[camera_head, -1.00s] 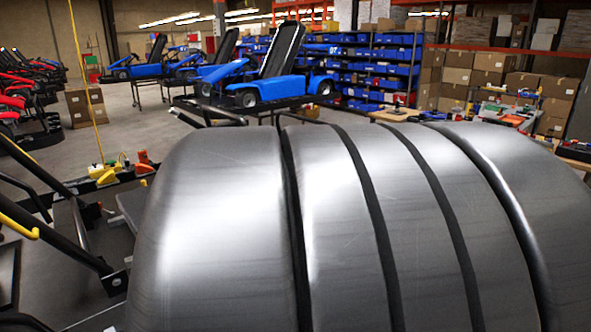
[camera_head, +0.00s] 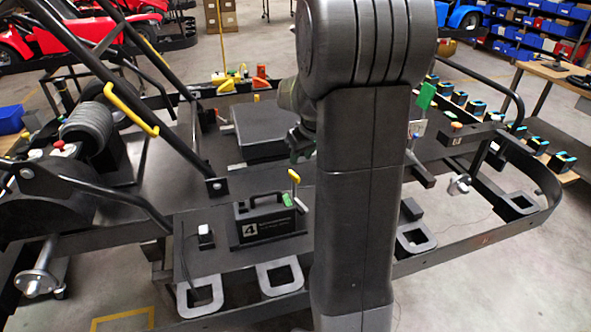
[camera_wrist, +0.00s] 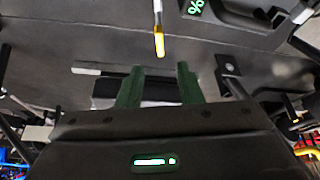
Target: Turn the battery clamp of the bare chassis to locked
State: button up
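The bare chassis (camera_head: 345,243) is a black kart frame with a dark floor. A black battery (camera_head: 262,222) marked 4, with a carry handle and a small green display, sits on it. A thin upright lever with a yellow tip (camera_head: 295,177), apparently the battery clamp, stands at the battery's right end. In the wrist view the yellow-tipped lever (camera_wrist: 158,42) lies ahead of my fingertips, and the battery (camera_wrist: 225,14) is at the top edge. My gripper (camera_wrist: 159,72) is open, its two green fingers apart with the lever not between them. In the head view my gripper (camera_head: 302,143) is partly hidden behind my arm.
My arm covers the chassis middle. A black box (camera_head: 268,130) lies behind the battery. Slanted black bars with a yellow hook (camera_head: 132,108) stand at left. Small coloured parts (camera_head: 243,78) line the far rail. A workbench (camera_head: 548,70) is at right.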

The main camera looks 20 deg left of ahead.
aim_at(294, 174)
jog(key=p+x, duration=0.1)
jog(key=x, duration=0.8)
jog(key=shift+d, duration=0.1)
grip_shut()
